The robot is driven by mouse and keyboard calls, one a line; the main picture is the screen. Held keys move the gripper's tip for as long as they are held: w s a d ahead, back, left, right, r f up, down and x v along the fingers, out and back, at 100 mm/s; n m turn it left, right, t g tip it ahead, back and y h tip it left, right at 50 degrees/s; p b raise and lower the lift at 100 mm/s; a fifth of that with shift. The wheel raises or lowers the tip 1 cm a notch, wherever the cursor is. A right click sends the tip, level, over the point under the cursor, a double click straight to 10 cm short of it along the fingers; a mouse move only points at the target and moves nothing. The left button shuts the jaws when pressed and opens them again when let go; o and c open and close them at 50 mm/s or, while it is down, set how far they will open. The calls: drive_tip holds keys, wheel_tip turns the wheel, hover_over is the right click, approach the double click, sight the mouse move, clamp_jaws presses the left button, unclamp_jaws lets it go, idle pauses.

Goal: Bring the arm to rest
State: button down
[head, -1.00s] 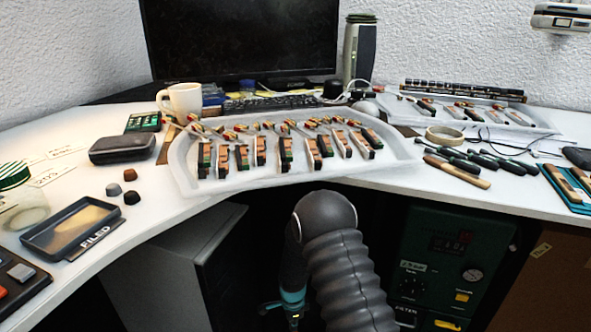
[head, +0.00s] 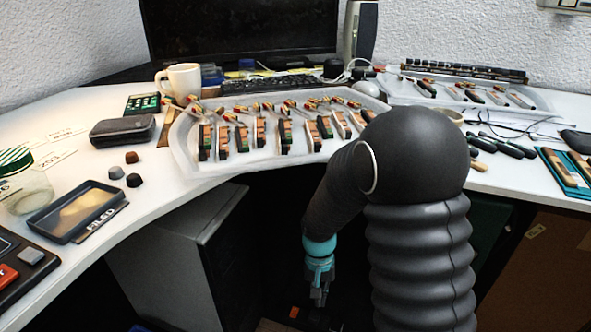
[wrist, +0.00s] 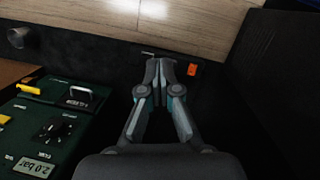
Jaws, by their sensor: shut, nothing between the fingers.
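My gripper (head: 318,293) hangs fingers-down below the front edge of the desk in the head view, in the dark space under it. It also shows in the wrist view (wrist: 159,66), with its fingertips together and nothing between them. My arm folds down in front of the desk and hides part of its right side. The white tray (head: 178,135) of piano hammers lies on the desk above and behind my gripper, apart from it.
A grey cabinet (head: 180,255) stands under the desk to the left. A green machine with knobs (wrist: 60,125) stands beside my gripper in the wrist view. A small orange object (wrist: 192,69) is near the fingertips. A filing dish (head: 75,212) and a mug (head: 184,80) are on the desk.

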drive_tip(key=s+d+r+t+p, duration=0.1)
drive_tip(key=s+r, duration=0.4)
drive_tip(key=r, duration=0.5)
drive_tip(key=s+d+r+t+p, duration=0.2)
drive_tip(key=s+d+r+t, duration=0.2)
drive_tip(key=r, duration=0.7)
drive_tip(key=s+d+r+n+t+p, duration=0.1)
drive_tip(key=s+d+r, duration=0.3)
drive_tip(key=r, duration=0.7)
drive_tip(key=s+t+p, duration=0.1)
drive_tip(key=s, duration=0.1)
drive_tip(key=shift+s+d+t+y, duration=0.3)
drive_tip(key=shift+s+t, duration=0.05)
drive_tip(key=shift+t, duration=0.05)
drive_tip(key=shift+s, duration=0.1)
